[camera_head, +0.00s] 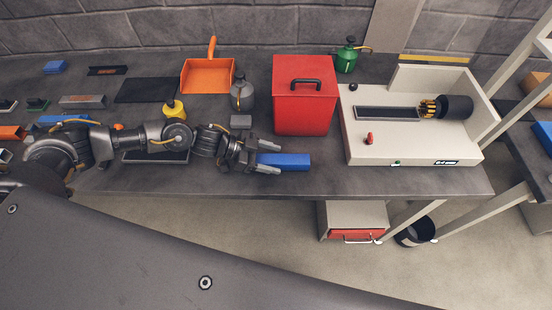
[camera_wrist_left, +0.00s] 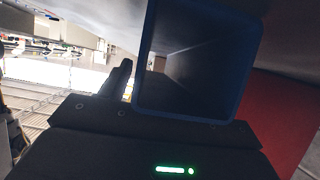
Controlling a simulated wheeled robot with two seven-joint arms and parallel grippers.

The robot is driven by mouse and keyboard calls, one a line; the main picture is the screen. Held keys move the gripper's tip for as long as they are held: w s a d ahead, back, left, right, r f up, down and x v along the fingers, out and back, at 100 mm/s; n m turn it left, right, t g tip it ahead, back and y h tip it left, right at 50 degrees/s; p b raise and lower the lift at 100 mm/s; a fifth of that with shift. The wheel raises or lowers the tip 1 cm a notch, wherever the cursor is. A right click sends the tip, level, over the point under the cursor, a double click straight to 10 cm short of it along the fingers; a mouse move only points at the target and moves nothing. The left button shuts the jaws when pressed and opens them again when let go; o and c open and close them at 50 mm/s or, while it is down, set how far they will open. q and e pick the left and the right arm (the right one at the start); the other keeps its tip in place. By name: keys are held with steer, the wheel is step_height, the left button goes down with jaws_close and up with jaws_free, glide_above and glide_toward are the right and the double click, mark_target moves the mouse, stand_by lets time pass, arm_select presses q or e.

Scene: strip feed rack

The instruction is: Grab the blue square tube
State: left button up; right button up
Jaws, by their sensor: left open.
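The blue square tube (camera_head: 292,161) lies on the grey bench near its front edge, in front of the red bin. My left gripper (camera_head: 274,159) is open, with its fingers reaching along both sides of the tube's left end. The fingers look close to the tube, but I cannot tell whether they touch it. In the left wrist view the tube's hollow square end (camera_wrist_left: 200,60) fills the middle, very close to the dark gripper body. The part of the tube between the fingers is partly hidden in the head view. My right gripper is not in view.
The red bin (camera_head: 305,97) stands just behind the tube. The cream machine (camera_head: 413,148) is to the right. An orange dustpan (camera_head: 208,76), a grey bottle (camera_head: 242,93) and a yellow bottle (camera_head: 174,110) are behind my left arm.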

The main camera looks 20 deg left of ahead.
mark_target(271, 158)
arm_select(q)
steer(key=c, duration=1.1)
steer(key=shift+c, duration=1.1)
jaws_close()
steer(key=shift+r, duration=0.15)
steer(key=shift+r, duration=0.25)
step_height(271, 158, up, 2)
steer(key=shift+r+b, duration=0.15)
steer(key=shift+b, duration=0.15)
steer(key=s+d+r+b, duration=0.2)
steer(key=s+d+r, duration=0.1)
steer(key=d+r, duration=0.7)
steer(key=d, duration=0.3)
steer(key=shift+s+d+b, duration=0.25)
steer(key=shift+s+b, duration=0.1)
